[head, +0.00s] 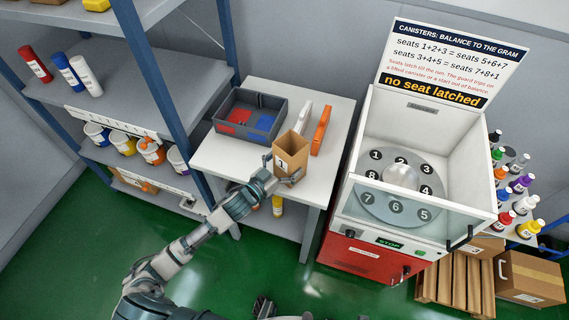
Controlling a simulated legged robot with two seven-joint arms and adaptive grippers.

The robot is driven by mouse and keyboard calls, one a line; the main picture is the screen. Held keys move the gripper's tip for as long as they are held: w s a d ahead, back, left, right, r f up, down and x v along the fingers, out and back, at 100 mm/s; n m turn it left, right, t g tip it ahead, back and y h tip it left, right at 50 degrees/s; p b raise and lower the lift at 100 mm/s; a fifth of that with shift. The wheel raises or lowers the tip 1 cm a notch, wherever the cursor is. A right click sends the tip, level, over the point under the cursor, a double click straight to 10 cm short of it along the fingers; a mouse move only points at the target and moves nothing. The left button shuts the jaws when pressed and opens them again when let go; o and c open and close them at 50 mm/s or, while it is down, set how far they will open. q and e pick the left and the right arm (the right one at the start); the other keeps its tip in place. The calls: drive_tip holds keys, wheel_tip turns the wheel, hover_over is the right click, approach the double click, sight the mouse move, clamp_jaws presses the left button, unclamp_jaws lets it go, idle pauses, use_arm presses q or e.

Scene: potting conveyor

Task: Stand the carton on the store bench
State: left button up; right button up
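The carton (291,149) is a brown open-topped box with a small white numbered label on its front. It is upright at the front right part of the white bench (222,157). I cannot tell whether its base touches the bench top. My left gripper (282,169) reaches in from the lower left, with one finger at each side of the carton, and appears closed on it. The gripper hides the carton's lower part.
A blue-post shelf (169,75) is left; the canister machine (355,218) is right. The bench's front left is clear.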

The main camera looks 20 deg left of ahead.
sight(283, 170)
use_arm(q)
drive_tip(key=v, duration=0.2)
drive_tip(key=d+v, duration=0.1)
drive_tip(key=v, duration=0.3)
drive_tip(key=shift+s+r, duration=0.2)
drive_tip(key=shift+s, duration=0.35)
drive_tip(key=a+v, duration=0.1)
drive_tip(key=v, duration=0.4)
drive_tip(key=s+a+f+n+g+y, duration=0.2)
drive_tip(key=f+g+y, duration=0.1)
drive_tip(key=f, duration=0.7)
drive_tip(key=s+a+f+n+g+y, duration=0.1)
drive_tip(key=a+f+g+y, duration=0.15)
drive_tip(key=f, duration=0.75)
drive_tip(key=s+d+f+g+y, duration=0.1)
drive_tip(key=s+f+g, duration=0.3)
drive_tip(key=s+f, duration=0.6)
drive_tip(key=s+d+f+g+y, duration=0.1)
drive_tip(key=s+d+f+g, duration=0.3)
drive_tip(key=s+f, duration=0.6)
drive_tip(key=shift+s+d+f+g, duration=0.2)
drive_tip(key=shift+s+g, duration=0.25)
drive_tip(key=shift+s, duration=0.15)
use_arm(e)
drive_tip(key=shift+s+d+f, duration=0.25)
drive_tip(key=shift+d+f, duration=0.2)
drive_tip(key=shift+f, duration=0.35)
